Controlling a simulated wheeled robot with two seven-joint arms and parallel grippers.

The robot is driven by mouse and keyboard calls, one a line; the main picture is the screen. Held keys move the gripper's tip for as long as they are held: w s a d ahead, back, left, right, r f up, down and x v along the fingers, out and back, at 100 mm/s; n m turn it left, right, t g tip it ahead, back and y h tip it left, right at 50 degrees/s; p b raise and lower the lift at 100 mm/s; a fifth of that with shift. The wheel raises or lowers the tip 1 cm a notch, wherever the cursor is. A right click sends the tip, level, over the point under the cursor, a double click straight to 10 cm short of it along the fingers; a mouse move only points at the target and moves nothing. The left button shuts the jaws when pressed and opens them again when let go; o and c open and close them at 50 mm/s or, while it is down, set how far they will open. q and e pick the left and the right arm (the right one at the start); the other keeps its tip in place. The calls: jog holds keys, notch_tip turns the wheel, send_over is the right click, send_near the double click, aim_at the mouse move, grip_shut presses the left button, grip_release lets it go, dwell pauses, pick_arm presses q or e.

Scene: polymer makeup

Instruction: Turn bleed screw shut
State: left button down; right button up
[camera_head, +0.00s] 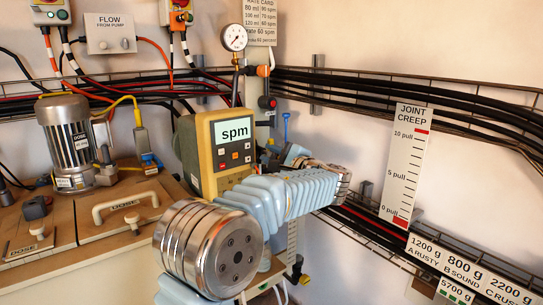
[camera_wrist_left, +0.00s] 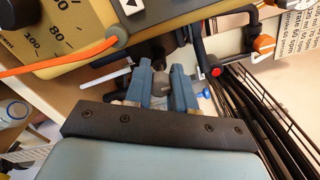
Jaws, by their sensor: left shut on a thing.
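My left gripper (camera_head: 272,153) reaches in beside the pump's yellow control box (camera_head: 203,140), which reads "spm"; my wrist and the box partly hide it. In the left wrist view its two blue-grey fingers (camera_wrist_left: 164,86) are closed around a small grey knob (camera_wrist_left: 158,87), apparently the bleed screw. Most of the knob is hidden by the fingers, and its turn angle cannot be read. The knob is not clear in the head view. My right gripper is in neither view.
A pressure gauge (camera_head: 234,38) stands on the pipe above. An orange knob (camera_wrist_left: 264,44) and a red-ended black fitting (camera_wrist_left: 215,71) are near the fingers. A blue T-shaped handle (camera_head: 286,120) is behind. Black cables (camera_head: 350,82) run along the wall.

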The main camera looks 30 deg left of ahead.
pick_arm(q)
jog(key=shift+d+f, duration=0.1)
jog(key=c, duration=0.9)
grip_release()
jog(key=shift+c, duration=0.2)
jog(key=b+v, duration=0.2)
jog(key=v, duration=1.1)
jog(key=shift+d, duration=0.35)
jog(key=shift+s, duration=0.15)
